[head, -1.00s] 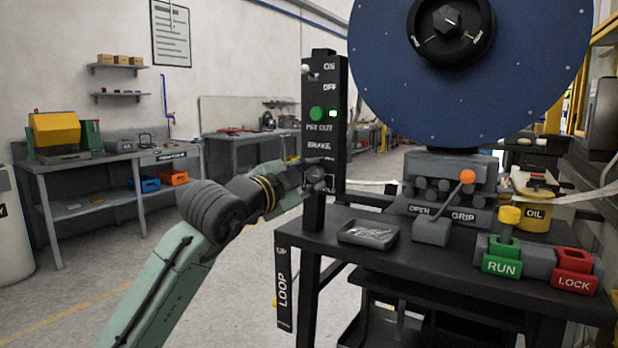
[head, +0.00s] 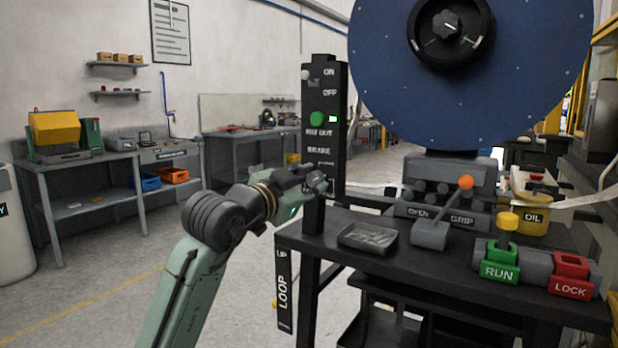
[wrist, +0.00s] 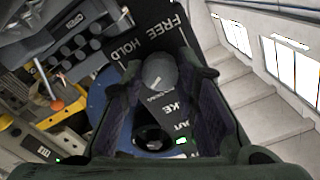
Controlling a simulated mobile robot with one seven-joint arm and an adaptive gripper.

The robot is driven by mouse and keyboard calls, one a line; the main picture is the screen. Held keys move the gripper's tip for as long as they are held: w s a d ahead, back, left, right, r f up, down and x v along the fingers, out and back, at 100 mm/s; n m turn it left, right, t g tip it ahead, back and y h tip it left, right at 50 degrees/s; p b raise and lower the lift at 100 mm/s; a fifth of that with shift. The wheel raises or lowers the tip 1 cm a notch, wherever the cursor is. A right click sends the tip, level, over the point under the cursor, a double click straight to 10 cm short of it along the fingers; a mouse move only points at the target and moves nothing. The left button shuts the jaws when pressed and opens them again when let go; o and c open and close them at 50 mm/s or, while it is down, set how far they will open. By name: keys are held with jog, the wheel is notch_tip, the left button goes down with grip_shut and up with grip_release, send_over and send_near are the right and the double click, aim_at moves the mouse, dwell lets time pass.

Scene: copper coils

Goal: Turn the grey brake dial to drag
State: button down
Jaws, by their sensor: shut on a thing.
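The grey brake dial (wrist: 159,73) sits on the black control panel (head: 330,110) and shows between my fingers in the wrist view. My gripper (wrist: 160,80) is shut on the dial, one finger on each side. In the head view my gripper (head: 312,181) is at the panel's lower part, below the BRAKE label, and hides most of the dial. The words FREE and HOLD are readable beside the dial in the wrist view. A small light mark shows on the dial's lower left face; I cannot tell exactly which word it points to.
A green button (head: 316,118) and a lit green lamp are higher on the panel. A bench (head: 440,262) to the right carries a small tray (head: 367,238), an orange-knobbed lever (head: 466,182), and the RUN (head: 498,265) and LOCK (head: 571,277) blocks. A large blue reel (head: 400,75) stands behind.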

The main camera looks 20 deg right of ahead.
jog(key=n+p, duration=0.3)
jog(key=n, duration=0.3)
jog(key=shift+r+n, duration=0.15)
jog(key=shift+n, duration=0.15)
jog(key=n+p, duration=0.2)
jog(key=n, duration=0.1)
jog(key=shift+n+p, duration=1.05)
jog(key=shift+n, duration=0.45)
jog(key=c, duration=1.2)
grip_release()
jog(key=shift+c, duration=0.2)
jog(key=shift+s+a, duration=0.1)
jog(key=v, duration=1.1)
jog(key=shift+s+a, duration=0.25)
jog(key=shift+s, duration=0.05)
